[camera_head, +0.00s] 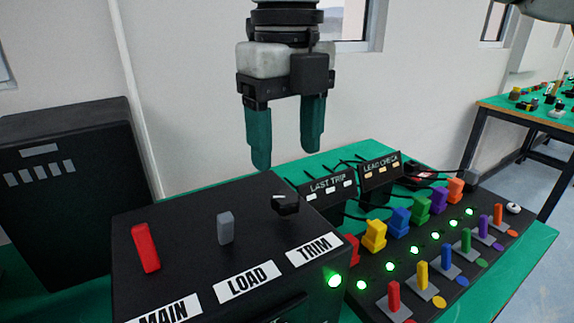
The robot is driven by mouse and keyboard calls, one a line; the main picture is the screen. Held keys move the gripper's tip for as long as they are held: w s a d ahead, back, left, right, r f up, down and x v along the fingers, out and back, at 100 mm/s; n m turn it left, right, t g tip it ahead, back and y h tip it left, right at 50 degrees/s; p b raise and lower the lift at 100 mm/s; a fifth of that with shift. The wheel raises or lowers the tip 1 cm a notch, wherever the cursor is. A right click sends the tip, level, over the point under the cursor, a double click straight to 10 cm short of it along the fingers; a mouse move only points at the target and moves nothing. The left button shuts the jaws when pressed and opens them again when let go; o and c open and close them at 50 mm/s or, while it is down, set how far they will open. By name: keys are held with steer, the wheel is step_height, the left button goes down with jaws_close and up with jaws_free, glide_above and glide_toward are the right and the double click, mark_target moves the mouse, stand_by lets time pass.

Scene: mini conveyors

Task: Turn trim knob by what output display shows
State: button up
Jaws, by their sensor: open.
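The trim knob (286,204) is a small black knob with a light mark on top. It sits on the black control box (190,225), behind the white TRIM label (315,248). My gripper (286,158) points down above the box, a little above and behind the knob in the picture. Its two dark green fingers are apart with nothing between them. The fingers do not touch the knob. I cannot make out an output display with a reading; a dark panel edge (285,312) on the box's front is cut off at the bottom.
A red lever (145,248) and a grey lever (225,228) stand left of the knob. Small LAST TRIP (328,186) and LEAD CHECK (380,172) signs, a board (440,262) with coloured plugs and lit green lamps, and cables are to the right.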

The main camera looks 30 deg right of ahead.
steer(key=shift+r, duration=1.95)
